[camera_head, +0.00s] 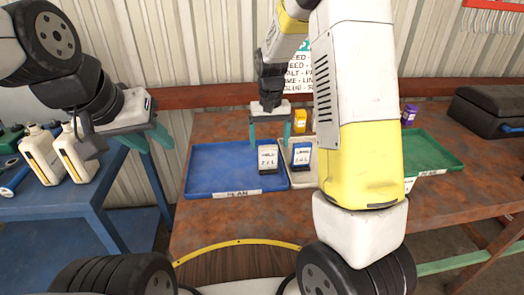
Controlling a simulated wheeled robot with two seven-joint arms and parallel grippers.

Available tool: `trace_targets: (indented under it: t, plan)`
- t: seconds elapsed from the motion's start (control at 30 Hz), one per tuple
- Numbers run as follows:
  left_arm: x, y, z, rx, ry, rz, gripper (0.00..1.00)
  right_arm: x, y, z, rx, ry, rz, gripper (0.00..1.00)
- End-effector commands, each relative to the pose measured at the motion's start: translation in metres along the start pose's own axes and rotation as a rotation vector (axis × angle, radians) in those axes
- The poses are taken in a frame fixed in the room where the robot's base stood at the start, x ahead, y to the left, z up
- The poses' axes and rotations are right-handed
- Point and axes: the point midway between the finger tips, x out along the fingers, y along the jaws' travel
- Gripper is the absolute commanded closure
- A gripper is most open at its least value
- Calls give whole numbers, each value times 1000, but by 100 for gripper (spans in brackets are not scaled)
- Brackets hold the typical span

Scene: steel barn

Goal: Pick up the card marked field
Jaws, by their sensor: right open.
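A small card with a dark top edge (267,158) stands at the right end of the blue tray (215,180). A second card with a blue top edge (302,157) stands just right of it, at the cream tray (297,181). Their printed words are too small to read surely, so I cannot tell which is marked field. My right gripper (270,137) is open, with its teal fingers pointing down above and behind the first card. It holds nothing that I can see. My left gripper (147,139) is far left, away from the cards, with its teal fingers apart.
My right arm hides part of the table's middle. A green tray (440,158), a purple bottle (409,114) and a yellow container (300,120) stand on the rusty table (230,218). A dark case (490,112) is at right. White bottles (75,152) stand on the blue left table.

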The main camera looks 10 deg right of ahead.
Motion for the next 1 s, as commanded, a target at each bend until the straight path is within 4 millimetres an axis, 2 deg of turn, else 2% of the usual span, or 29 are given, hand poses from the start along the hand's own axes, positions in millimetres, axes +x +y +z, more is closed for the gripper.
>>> trace_targets:
  t: [0.27, 0.57, 0.87, 0.9, 1.0]
  plan:
    - [0, 0, 0, 0, 0, 0, 64, 30, -1, 0, 0, -4, 2, 16]
    - [0, 0, 0, 0, 0, 0, 64, 72, -3, -2, 1, -5, 1, 16]
    - [0, 0, 0, 0, 0, 0, 64, 78, -3, -3, 0, -1, 0, 16]
    - [0, 0, 0, 0, 0, 0, 64, 78, -3, -3, 0, -1, 0, 18]
    - [0, 0, 0, 0, 0, 0, 64, 78, -3, -3, 0, -1, 0, 38]
